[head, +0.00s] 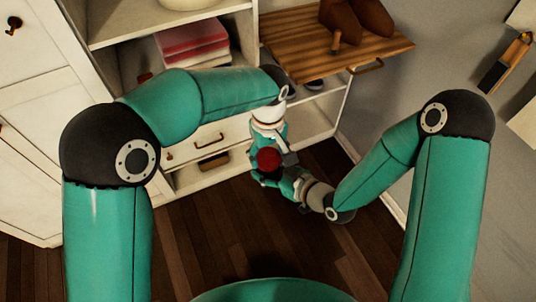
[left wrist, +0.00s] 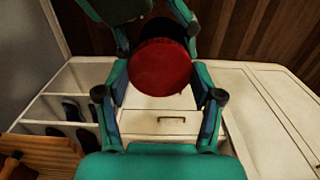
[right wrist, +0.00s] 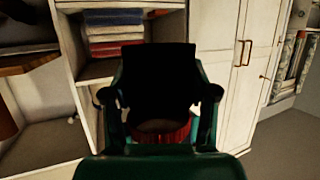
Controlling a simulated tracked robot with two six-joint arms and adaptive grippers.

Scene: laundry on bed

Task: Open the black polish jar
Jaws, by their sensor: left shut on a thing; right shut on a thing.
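The polish jar is held in the air between my two grippers. Its round red lid (head: 268,158) shows in the head view, and large in the left wrist view (left wrist: 160,68). Its black body (right wrist: 157,85) fills the middle of the right wrist view, with the red lid edge below it. My left gripper (left wrist: 160,85) is shut on the red lid, a finger on each side. My right gripper (right wrist: 160,95) is shut on the black body. In the head view the grippers hide most of the body. I cannot tell whether the lid is loose.
A white shelf unit with a drawer (head: 215,140) stands behind the grippers. Folded red and white cloths (head: 190,45) lie on its shelf. A slatted wooden board (head: 300,50) carries brown shoes (head: 365,18). The dark wood floor (head: 225,245) below is clear.

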